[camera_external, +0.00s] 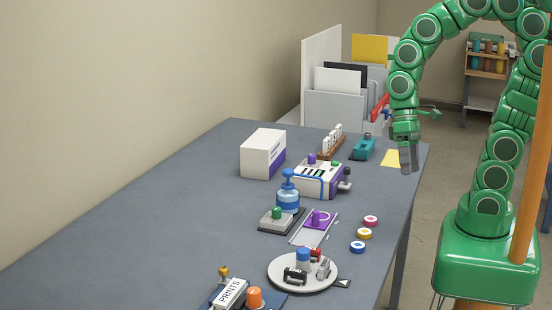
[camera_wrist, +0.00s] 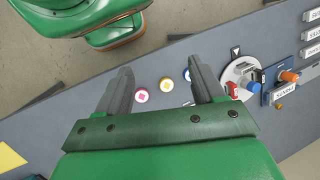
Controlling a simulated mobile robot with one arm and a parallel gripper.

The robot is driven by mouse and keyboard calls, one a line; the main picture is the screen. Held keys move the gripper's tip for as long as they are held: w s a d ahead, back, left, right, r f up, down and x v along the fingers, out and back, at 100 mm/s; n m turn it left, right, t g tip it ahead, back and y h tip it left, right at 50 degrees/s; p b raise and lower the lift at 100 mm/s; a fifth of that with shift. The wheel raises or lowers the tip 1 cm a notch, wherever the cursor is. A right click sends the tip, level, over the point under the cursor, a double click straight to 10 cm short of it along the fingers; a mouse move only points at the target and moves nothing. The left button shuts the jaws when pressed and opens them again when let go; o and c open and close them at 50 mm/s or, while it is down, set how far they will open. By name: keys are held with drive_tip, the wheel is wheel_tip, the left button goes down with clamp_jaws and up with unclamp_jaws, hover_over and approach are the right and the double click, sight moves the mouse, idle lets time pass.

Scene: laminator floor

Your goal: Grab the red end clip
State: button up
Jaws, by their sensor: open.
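A small red piece, which looks like the red end clip (camera_external: 316,253), sits on a round white plate (camera_external: 283,282) at the front of the table. A blue-topped cylinder, a black piece and a grey piece share the plate. In the wrist view the red clip (camera_wrist: 233,91) lies on the plate's near-left part, just right of my right finger. My gripper (camera_external: 407,165) is open and empty. It hangs above the table's far right edge, well behind and right of the plate. In the wrist view the gripper's fingers (camera_wrist: 160,72) stand apart with table between them.
A purple-handled tray (camera_external: 313,230), a blue pump bottle (camera_external: 288,195) and a laminator-like machine (camera_external: 317,179) stand behind the plate. The left table is clear.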

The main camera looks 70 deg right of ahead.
drive_tip(key=w+a+f+m+y, duration=0.5)
drive_tip(key=w+a+m+y, duration=0.1)
drive_tip(key=w+a, duration=0.45)
drive_tip(key=m+t+y, duration=0.2)
drive_tip(key=m+y, duration=0.1)
drive_tip(key=m, duration=0.7)
approach(310, 248)
drive_tip(key=shift+s+a+f, duration=0.15)
drive_tip(key=shift+a+f, duration=0.05)
drive_tip(key=shift+a, duration=0.3)
drive_tip(key=shift+s+a+f, duration=0.15)
drive_tip(key=shift+a+f, duration=0.05)
drive_tip(key=shift+a, duration=0.3)
drive_tip(key=shift+w+f, duration=0.2)
drive_tip(key=shift+f, duration=0.25)
drive_tip(key=shift+x, duration=3.9)
drive_tip(key=shift+r, duration=0.1)
